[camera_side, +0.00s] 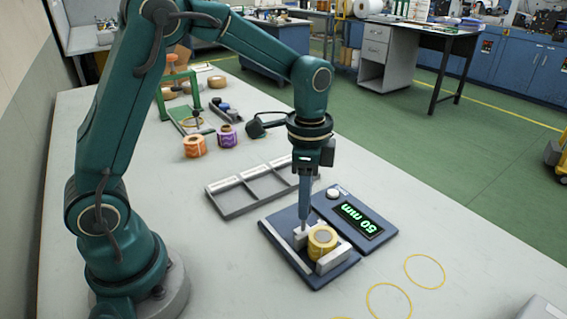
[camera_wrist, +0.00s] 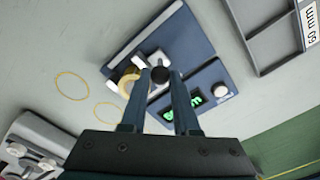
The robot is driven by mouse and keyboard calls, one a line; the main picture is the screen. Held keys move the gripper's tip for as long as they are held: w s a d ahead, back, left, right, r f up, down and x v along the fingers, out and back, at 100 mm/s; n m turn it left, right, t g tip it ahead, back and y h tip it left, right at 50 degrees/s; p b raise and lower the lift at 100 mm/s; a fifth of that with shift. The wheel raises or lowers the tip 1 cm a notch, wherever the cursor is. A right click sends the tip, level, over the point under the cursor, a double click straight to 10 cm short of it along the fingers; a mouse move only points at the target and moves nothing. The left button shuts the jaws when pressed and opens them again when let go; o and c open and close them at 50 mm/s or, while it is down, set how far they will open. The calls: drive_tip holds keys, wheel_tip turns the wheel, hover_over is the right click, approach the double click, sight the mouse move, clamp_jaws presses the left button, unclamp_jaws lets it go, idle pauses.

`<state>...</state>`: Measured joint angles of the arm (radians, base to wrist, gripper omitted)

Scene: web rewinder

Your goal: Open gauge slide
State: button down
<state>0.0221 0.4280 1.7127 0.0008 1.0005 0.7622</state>
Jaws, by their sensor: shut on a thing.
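The gauge (camera_side: 318,279) is a dark blue plate on the bench with pale grey jaws; it also shows in the wrist view (camera_wrist: 192,42). A yellow roll (camera_side: 322,242) stands between the gauge slide (camera_side: 299,238) and the opposite pale jaw (camera_side: 334,259). The roll is partly hidden in the wrist view (camera_wrist: 128,84). My gripper (camera_side: 303,222) points down at the slide. In the wrist view, my gripper (camera_wrist: 161,74) has its fingertips closed around a dark round knob (camera_wrist: 160,75) at the slide.
A grey tray with compartments (camera_side: 235,207) lies behind the gauge. An orange roll (camera_side: 194,146) and a purple roll (camera_side: 227,136) stand farther back. Yellow rings (camera_side: 425,257) mark the bench at the front right. A round white button (camera_side: 333,194) sits beside the display.

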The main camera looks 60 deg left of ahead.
drive_tip(key=shift+a, duration=2.05)
drive_tip(key=c, duration=0.6)
unclamp_jaws()
drive_tip(key=shift+c, duration=0.2)
drive_tip(key=shift+r, duration=0.1)
drive_tip(key=shift+r, duration=2.5)
